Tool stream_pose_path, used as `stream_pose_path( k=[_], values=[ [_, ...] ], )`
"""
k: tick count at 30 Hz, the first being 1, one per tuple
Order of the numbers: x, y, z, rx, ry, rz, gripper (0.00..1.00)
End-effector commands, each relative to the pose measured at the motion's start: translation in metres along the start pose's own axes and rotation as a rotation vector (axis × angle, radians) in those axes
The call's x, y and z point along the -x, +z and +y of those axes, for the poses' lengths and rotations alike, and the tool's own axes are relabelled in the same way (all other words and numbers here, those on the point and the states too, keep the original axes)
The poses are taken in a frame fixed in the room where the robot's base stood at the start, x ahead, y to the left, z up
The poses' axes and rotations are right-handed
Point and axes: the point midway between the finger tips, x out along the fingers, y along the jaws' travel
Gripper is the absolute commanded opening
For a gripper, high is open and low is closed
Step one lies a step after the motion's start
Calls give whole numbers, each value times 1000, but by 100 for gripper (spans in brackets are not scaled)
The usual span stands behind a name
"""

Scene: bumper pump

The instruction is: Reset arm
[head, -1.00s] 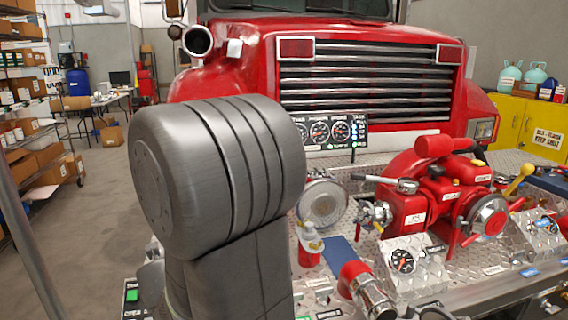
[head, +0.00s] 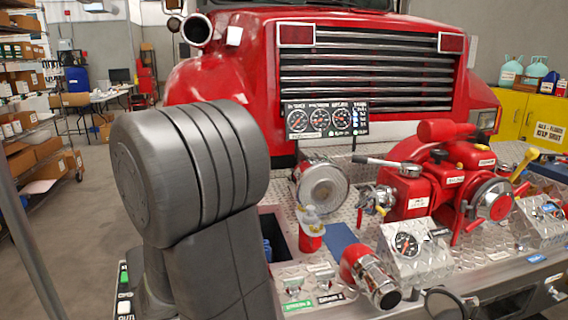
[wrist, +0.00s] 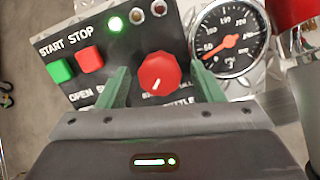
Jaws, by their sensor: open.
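In the wrist view my gripper (wrist: 163,80) is open, its two green fingers apart on either side of a red knob (wrist: 159,73). Whether the fingers touch the knob, or how far above it they are, I cannot tell. The knob sits on a black control panel (wrist: 92,48) with a green START button (wrist: 60,71), a red STOP button (wrist: 90,59) and a lit green lamp (wrist: 115,24). Its lettering is partly hidden by the fingers. In the head view my dark grey arm link fills the left middle, and the gripper does not show.
A pressure gauge (wrist: 229,38) lies just right of the knob. In the head view a red pump (head: 432,190), a chrome-capped red outlet (head: 370,278) and a gauge display (head: 326,119) crowd the bumper deck (head: 480,255). The red truck (head: 225,75) stands behind. Open floor (head: 95,215) lies left.

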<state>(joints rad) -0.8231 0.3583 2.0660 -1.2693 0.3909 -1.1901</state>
Motion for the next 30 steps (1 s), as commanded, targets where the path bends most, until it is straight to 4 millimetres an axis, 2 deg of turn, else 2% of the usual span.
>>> stream_pose_path(
  k=[18,24,30],
  values=[
    [0,0,3,-731,-108,-15,60],
    [0,1,3,-890,-132,-19,60],
    [0,1,3,-952,-141,-20,60]
  ],
)
